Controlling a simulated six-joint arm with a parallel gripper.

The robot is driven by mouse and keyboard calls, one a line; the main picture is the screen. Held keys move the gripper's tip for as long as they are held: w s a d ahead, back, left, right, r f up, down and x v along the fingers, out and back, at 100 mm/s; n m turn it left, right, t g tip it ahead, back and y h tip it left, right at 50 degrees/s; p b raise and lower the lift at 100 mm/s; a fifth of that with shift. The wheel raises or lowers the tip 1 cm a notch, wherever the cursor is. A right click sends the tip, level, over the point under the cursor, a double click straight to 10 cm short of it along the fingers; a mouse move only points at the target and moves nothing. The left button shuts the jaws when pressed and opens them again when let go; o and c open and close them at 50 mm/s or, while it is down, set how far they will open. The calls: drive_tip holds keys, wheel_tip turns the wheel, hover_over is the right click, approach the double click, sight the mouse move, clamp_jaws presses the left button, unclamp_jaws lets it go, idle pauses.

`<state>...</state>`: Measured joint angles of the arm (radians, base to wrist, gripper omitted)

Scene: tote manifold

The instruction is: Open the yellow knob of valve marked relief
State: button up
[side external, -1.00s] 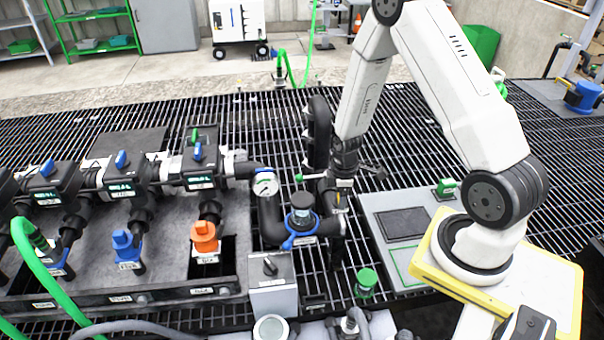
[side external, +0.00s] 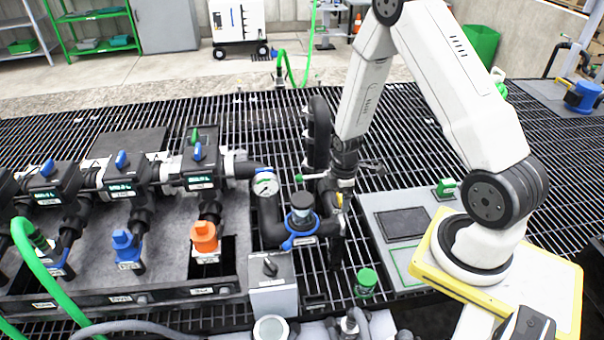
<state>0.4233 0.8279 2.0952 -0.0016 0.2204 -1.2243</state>
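My gripper (side external: 336,240) points down just right of the black pipework, by the blue-ringed filter (side external: 301,222). Its fingers are dark against the black pipe and grating, so I cannot tell whether they are open or touching anything. A small yellow patch (side external: 340,199) shows at the gripper. I cannot tell whether it is the relief valve's knob or a part of the gripper. No label marked relief is readable.
A pressure gauge (side external: 265,184) and a grey box with a black knob (side external: 269,280) stand left of the gripper. Several blue-handled valves (side external: 121,160) line the manifold further left. An orange cap (side external: 204,236) and a green cap (side external: 366,279) stand nearby. A grey panel (side external: 405,223) lies to the right.

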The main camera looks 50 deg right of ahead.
sight(341, 197)
drive_tip(key=shift+r, duration=0.1)
drive_tip(key=shift+r, duration=3.85)
drive_tip(key=s+a+r+m+t, duration=0.2)
drive_tip(key=s+a+r+m, duration=0.2)
drive_tip(key=a+r+m, duration=0.5)
drive_tip(key=a+r, duration=0.1)
drive_tip(key=a, duration=0.4)
drive_tip(key=shift+a+r+t, duration=0.3)
drive_tip(key=shift+r, duration=0.1)
